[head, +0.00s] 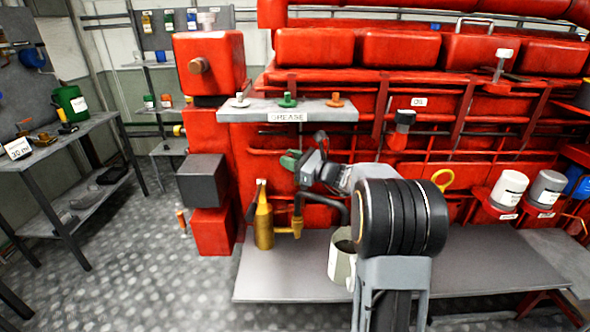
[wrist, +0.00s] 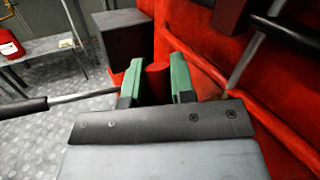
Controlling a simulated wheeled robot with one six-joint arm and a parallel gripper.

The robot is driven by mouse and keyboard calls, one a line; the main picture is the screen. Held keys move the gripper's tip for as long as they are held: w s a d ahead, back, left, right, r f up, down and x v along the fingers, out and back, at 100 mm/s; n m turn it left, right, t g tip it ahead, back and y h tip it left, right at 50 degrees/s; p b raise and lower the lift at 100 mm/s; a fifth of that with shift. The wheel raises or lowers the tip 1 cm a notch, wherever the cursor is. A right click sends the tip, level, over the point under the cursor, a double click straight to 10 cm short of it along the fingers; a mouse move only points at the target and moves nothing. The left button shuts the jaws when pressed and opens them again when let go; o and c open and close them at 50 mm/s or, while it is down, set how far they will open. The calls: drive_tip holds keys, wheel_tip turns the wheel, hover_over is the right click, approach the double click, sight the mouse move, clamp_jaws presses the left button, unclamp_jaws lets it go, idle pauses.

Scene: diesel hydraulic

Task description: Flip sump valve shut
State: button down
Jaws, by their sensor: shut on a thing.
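My gripper (head: 291,160) is in front of the red engine block in the head view, with one green finger pad clear to see. In the wrist view the two green pads of my gripper (wrist: 157,84) are closed on a short red cylinder (wrist: 158,76), like a lever grip. The rest of that red part is hidden behind the gripper body. I cannot tell from here how it joins the sump valve. A brass valve-like fitting (head: 297,218) on a pipe shows below my gripper in the head view.
A pale mug-like container (head: 341,262) is near my arm. A shelf marked GREASE (head: 250,115) is above. Red pipes run close to my gripper. Open floor (head: 150,270) lies left.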

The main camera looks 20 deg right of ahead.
drive_tip(key=shift+s+d+r+m+t+y+b, duration=0.2)
drive_tip(key=shift+d+m+t+b, duration=0.1)
drive_tip(key=shift+d+t, duration=0.1)
drive_tip(key=shift+s+d+r+m+t+y+b, duration=0.1)
drive_tip(key=shift+d+r+m+t+b, duration=0.15)
drive_tip(key=shift+d+m+t, duration=0.1)
drive_tip(key=c, duration=1)
unclamp_jaws()
drive_tip(key=shift+f, duration=0.15)
drive_tip(key=shift+o, duration=0.2)
drive_tip(key=shift+d, duration=0.1)
drive_tip(key=v, duration=1.3)
drive_tip(key=shift+s+d, duration=0.25)
drive_tip(key=shift+f, duration=0.15)
